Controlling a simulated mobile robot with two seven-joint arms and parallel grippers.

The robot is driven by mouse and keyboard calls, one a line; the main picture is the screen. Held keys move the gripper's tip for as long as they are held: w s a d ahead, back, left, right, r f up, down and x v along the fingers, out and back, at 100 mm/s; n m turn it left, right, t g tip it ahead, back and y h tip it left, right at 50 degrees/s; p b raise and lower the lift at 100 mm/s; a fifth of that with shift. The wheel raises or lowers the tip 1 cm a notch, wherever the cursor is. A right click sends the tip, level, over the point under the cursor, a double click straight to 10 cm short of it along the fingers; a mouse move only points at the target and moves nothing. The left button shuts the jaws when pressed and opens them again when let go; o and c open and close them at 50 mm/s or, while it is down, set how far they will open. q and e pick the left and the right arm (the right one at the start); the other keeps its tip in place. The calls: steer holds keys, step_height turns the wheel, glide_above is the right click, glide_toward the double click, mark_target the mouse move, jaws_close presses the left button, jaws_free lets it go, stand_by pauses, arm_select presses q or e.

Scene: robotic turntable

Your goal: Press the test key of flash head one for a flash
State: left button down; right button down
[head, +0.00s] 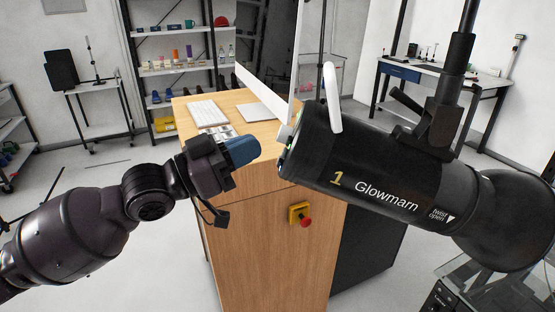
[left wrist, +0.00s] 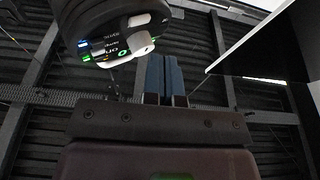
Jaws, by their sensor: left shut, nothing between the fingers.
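Flash head one (head: 390,190) is a black cylinder marked "1 Glowmarn", hanging from a dark pole at the right. Its rear end faces left and shows only a thin, partly lit edge. In the left wrist view the rear panel of the flash head (left wrist: 122,44) shows green and blue lights, a small display and white keys; I cannot tell which is the test key. My left gripper (head: 242,152) has blue fingers, shut and empty, pointing right, a short gap left of the rear end. In the left wrist view the gripper (left wrist: 166,60) is right of the panel.
A wooden cabinet (head: 265,245) stands below, with a keyboard (head: 208,113), a white monitor (head: 265,95) and a yellow box with a red button (head: 300,215). A white handle (head: 332,97) rises from the flash head. Shelves and side tables stand farther back.

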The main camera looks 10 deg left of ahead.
arm_select(q)
steer(key=shift+a+r+b, duration=0.2)
steer(key=shift+a+r, duration=0.15)
steer(key=shift+a, duration=0.6)
steer(key=shift+a+r+b, duration=0.2)
steer(key=shift+a+r, duration=0.1)
steer(key=shift+a, duration=0.6)
steer(key=w+a+f+m+t+y, duration=0.1)
steer(key=w+a+f+t+y, duration=0.4)
steer(key=f, duration=0.4)
steer(key=s+a+f+n+y, duration=0.1)
steer(key=a+f+n+y, duration=0.15)
steer(key=f, duration=0.55)
steer(key=s+a+f+n+y, duration=0.15)
steer(key=f+y, duration=0.25)
steer(key=f, duration=0.4)
steer(key=s+a+f+n+g+y, duration=0.2)
steer(key=s+f+n+g+y, duration=0.3)
steer(key=s+f, duration=1.5)
step_height(320, 180, down, 3)
steer(key=shift+r+n+y, duration=0.15)
steer(key=shift+n+y, duration=0.3)
steer(key=shift+n, duration=0.55)
